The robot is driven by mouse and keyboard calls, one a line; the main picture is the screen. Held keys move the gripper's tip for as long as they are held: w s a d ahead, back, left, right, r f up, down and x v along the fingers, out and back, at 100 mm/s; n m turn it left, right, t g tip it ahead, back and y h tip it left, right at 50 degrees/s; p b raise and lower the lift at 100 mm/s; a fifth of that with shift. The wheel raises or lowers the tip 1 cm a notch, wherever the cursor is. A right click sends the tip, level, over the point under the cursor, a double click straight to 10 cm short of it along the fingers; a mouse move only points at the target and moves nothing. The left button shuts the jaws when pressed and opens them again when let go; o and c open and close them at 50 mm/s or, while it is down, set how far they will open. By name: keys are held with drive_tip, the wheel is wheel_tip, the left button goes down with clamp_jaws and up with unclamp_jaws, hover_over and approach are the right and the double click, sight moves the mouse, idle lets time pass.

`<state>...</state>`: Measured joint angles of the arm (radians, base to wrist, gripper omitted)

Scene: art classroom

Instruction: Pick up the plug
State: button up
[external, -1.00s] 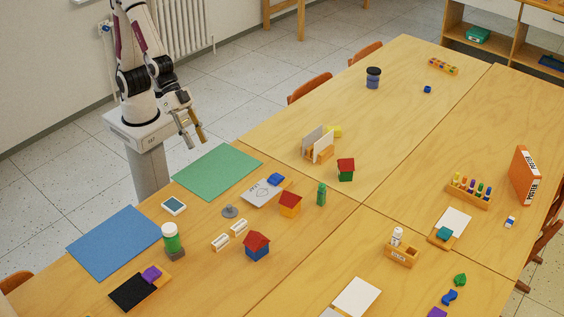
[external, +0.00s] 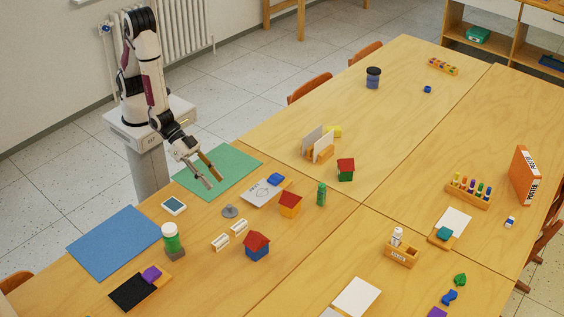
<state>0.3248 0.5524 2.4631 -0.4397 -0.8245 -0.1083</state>
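A small grey disc with a short raised knob (external: 230,211), which looks like the plug, sits on the wooden table in front of the green mat. My gripper (external: 215,183) is open and empty, its two fingers apart and pointing down over the front part of the green mat (external: 230,163). It is above and a little to the left of the grey disc in the picture, not touching it. The exact height of the fingertips cannot be told.
A white card with a blue piece (external: 262,191) lies right of the disc.

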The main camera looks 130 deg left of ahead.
drive_tip(key=t+y, duration=0.1)
approach(229, 206)
drive_tip(key=shift+w+a, duration=0.15)
drive_tip(key=shift+w, duration=1.05)
drive_tip(key=shift+s+a+f+m+t+y, duration=0.1)
drive_tip(key=shift+s+f+m+t+y, duration=0.1)
drive_tip(key=shift+f, duration=0.15)
drive_tip(key=shift+s+a+f+m+t+y, duration=0.1)
drive_tip(key=shift+f+t, duration=0.1)
drive_tip(key=shift+f, duration=0.1)
drive_tip(key=shift+w, duration=0.15)
drive_tip(key=shift+x, duration=1.2)
drive_tip(key=shift+f, duration=0.1)
drive_tip(key=shift+w+f, duration=0.55)
drive_tip(key=shift+w, duration=0.05)
drive_tip(key=shift+x, duration=1.8)
